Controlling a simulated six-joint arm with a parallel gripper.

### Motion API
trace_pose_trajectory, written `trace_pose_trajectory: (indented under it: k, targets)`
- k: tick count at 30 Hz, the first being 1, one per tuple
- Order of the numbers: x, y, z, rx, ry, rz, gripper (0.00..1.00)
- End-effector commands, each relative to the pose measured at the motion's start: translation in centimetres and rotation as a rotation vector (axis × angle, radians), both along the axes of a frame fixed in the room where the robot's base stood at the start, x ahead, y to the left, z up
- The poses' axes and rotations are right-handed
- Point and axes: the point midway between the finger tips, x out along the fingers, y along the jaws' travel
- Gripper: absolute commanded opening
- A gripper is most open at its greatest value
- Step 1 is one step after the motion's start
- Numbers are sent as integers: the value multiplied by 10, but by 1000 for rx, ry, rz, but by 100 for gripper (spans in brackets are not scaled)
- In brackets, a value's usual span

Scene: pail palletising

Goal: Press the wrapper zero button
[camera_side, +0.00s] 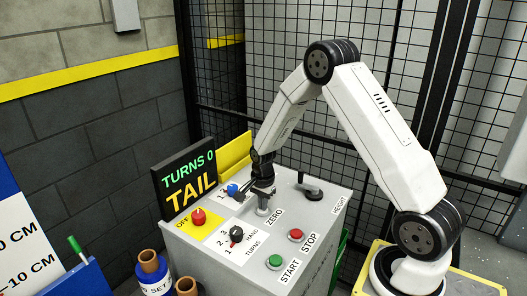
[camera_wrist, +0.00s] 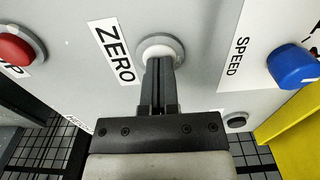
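The zero button (camera_wrist: 163,42) is pale with a round collar, beside the label ZERO (camera_wrist: 113,54) in the wrist view. My gripper (camera_wrist: 160,62) has its two dark fingers together, with nothing seen between them. Its fingertips overlap the near part of the button in the wrist view; whether they touch it I cannot tell. In the side view my gripper (camera_side: 262,207) points down at the panel beside the ZERO label (camera_side: 273,217), and hides most of the button. The display (camera_side: 186,179) reads TURNS 0 and TAIL.
The panel (camera_side: 222,258) also carries a red stop button (camera_side: 296,234), a green start button (camera_side: 275,260), a red off button (camera_side: 198,215), a black turns knob (camera_side: 236,234) and a blue speed knob (camera_wrist: 293,67). A black crank (camera_side: 310,190) stands behind. Mesh fencing (camera_side: 225,95) rises behind.

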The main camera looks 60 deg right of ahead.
Motion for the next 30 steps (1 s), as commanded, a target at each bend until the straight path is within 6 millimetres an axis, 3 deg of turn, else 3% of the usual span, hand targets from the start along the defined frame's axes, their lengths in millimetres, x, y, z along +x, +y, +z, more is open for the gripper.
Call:
trace_pose_trajectory:
  k: [3, 17, 23, 30]
  targets:
    - [-3, 1, -14, 1, 5, -1, 0]
    - [-5, 1, -12, 2, 8, -1, 0]
    - [-4, 0, 0, 1, 4, -1, 0]
    - [1, -1, 33, -5, -14, 0, 0]
